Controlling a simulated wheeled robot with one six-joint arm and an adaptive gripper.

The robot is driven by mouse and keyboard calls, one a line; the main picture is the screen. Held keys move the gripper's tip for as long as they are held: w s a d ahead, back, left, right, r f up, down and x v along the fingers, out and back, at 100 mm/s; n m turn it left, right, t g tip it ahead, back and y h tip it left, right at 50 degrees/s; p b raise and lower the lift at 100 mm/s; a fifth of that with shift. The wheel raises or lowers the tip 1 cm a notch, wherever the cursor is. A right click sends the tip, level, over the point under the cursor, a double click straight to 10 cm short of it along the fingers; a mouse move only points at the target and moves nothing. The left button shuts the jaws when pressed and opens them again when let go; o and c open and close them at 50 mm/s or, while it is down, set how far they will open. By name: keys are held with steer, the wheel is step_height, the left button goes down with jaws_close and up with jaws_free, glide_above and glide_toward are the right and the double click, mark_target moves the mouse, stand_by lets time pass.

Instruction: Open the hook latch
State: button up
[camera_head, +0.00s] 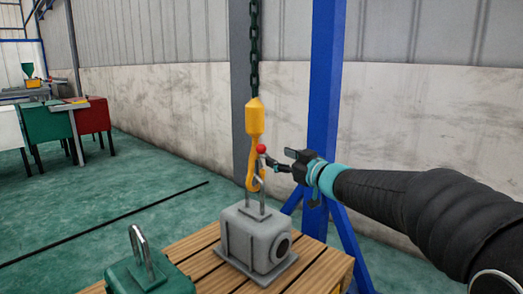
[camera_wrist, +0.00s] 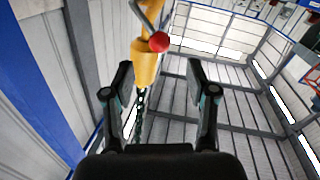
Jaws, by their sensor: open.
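The yellow hook (camera_head: 254,118) hangs from a dark chain (camera_head: 254,45) above a grey block (camera_head: 259,238). Its lower end overlaps the block's lifting loop (camera_head: 263,203); whether it is threaded through is too small to tell. A red ball (camera_head: 261,149) sits at the hook's latch. In the wrist view, the red ball (camera_wrist: 158,42) is on a grey latch rod (camera_wrist: 147,14) in front of the yellow hook (camera_wrist: 145,64). My gripper (camera_head: 275,164) is just right of the hook. In the wrist view, my gripper (camera_wrist: 159,68) is open and empty, with the ball just beyond the fingertips.
The grey block stands on a slatted wooden platform (camera_head: 203,252). A green block (camera_head: 150,277) with a metal loop stands at its front left. A blue post (camera_head: 325,85) rises behind my gripper. Green and red bins (camera_head: 92,119) stand far left. Open floor lies between.

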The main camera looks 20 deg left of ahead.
mark_target(264, 151)
steer(key=x, duration=0.9)
steer(key=shift+w+a, duration=0.1)
steer(key=shift+a, duration=0.05)
jaws_close()
